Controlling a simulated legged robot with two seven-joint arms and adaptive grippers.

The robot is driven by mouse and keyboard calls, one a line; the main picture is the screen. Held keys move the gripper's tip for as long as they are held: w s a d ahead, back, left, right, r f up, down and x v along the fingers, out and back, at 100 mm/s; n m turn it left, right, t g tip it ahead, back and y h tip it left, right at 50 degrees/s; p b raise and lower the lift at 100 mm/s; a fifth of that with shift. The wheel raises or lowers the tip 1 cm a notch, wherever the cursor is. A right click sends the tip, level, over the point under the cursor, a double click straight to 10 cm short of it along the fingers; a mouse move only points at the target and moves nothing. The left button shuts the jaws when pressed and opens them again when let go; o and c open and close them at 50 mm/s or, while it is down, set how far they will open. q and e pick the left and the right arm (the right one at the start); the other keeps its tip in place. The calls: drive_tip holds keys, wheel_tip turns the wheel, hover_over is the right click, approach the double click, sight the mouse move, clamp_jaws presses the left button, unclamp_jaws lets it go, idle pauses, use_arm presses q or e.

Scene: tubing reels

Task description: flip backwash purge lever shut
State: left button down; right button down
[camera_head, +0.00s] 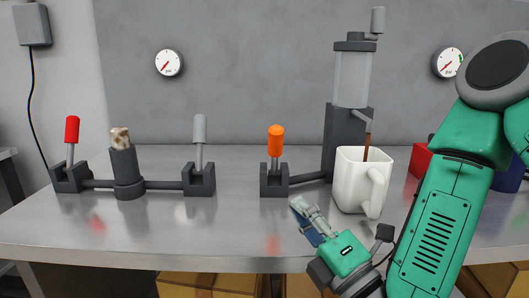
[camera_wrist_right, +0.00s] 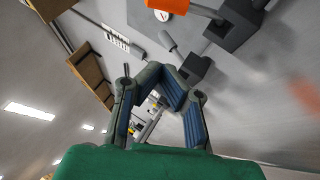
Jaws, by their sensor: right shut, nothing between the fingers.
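Three levers stand upright in dark brackets on the metal bench: a red-handled lever (camera_head: 72,130) at left, a grey lever (camera_head: 200,130) in the middle and an orange-handled lever (camera_head: 276,140) nearer the centre. No readable label shows which one is the backwash purge lever. My right gripper (camera_head: 298,206) is shut and empty, just in front of and slightly right of the orange lever's bracket, apart from the handle. In the right wrist view, the fingers (camera_wrist_right: 166,85) lie below the orange handle (camera_wrist_right: 166,5) and the grey lever (camera_wrist_right: 168,42). My left gripper is out of view.
A white mug (camera_head: 352,180) stands close to the right of my gripper, under a clear cylinder (camera_head: 352,78) with a brown stream. A capped dark post (camera_head: 126,170) sits between the left brackets. Bare bench lies in front of the levers.

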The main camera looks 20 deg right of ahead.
sight(275, 154)
drive_tip(key=shift+s+d, duration=0.15)
drive_tip(key=shift+d, duration=0.2)
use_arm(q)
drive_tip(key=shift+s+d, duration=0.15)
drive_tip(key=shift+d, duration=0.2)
use_arm(e)
drive_tip(key=shift+w+f, duration=0.15)
drive_tip(key=shift+w, duration=0.05)
drive_tip(key=shift+w+a+b, duration=0.5)
drive_tip(key=shift+a+b, duration=0.1)
drive_tip(key=shift+b, duration=0.05)
drive_tip(key=shift+w+a+r, duration=0.15)
drive_tip(key=shift+w+r, duration=0.25)
drive_tip(key=shift+r, duration=0.05)
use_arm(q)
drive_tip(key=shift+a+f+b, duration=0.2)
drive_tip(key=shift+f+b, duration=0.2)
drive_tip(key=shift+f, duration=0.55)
use_arm(e)
drive_tip(key=w+r, duration=0.4)
drive_tip(key=w, duration=0.6)
drive_tip(key=shift+d+r, duration=0.3)
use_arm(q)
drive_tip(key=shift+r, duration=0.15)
